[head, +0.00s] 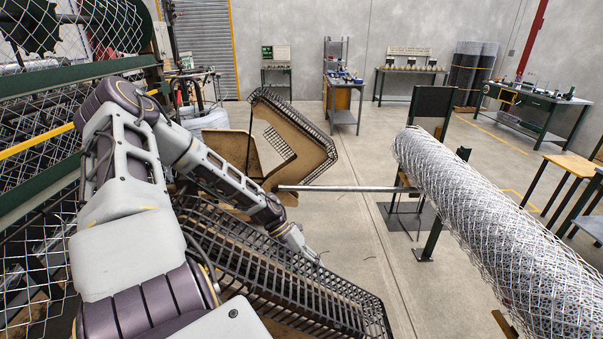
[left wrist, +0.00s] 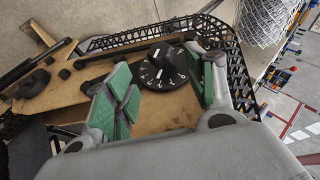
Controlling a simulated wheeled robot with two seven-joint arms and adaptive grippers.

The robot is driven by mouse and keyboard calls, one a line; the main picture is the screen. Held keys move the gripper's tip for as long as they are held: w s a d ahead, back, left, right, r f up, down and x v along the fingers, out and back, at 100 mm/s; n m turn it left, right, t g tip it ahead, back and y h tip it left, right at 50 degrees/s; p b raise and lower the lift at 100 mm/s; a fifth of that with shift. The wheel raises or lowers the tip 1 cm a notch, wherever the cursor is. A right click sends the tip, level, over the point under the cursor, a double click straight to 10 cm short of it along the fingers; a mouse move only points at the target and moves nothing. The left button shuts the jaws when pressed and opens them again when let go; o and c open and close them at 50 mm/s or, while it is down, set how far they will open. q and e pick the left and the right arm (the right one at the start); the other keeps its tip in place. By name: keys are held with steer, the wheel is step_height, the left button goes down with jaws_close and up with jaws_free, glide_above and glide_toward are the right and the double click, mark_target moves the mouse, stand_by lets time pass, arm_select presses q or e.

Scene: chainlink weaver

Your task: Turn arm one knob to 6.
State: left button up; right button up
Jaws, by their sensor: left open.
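The knob (left wrist: 162,67) is a black round dial with white marks around it, on a tan wooden panel (left wrist: 70,100) in the left wrist view. The numbers are too small to read, so I cannot tell its setting. My left gripper (left wrist: 165,78) is open, with green pads on its fingers. The knob shows between and beyond the two fingers, and neither is clearly touching it. In the head view my left gripper (head: 312,257) is over the black mesh-edged frame, and the knob cannot be made out there. My right gripper is not in view.
A black mesh guard (head: 290,285) runs below my left arm and edges the panel. A metal bar (head: 350,188) reaches across toward a large roll of chainlink (head: 490,230) at right. Concrete floor (head: 370,275) is clear between them. Workbenches stand at the back.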

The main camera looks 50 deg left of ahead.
arm_select(q)
steer(key=shift+v, duration=1.8)
steer(key=shift+s, duration=0.1)
steer(key=s+f+g, duration=0.1)
steer(key=s+f, duration=0.2)
steer(key=s, duration=0.1)
steer(key=w+d+r+n+g+y, duration=0.1)
steer(key=w+d+r+g+y, duration=0.3)
steer(key=w+r, duration=0.3)
steer(key=shift+w+b, duration=0.35)
steer(key=shift+w, duration=1.25)
steer(key=shift+n, duration=0.3)
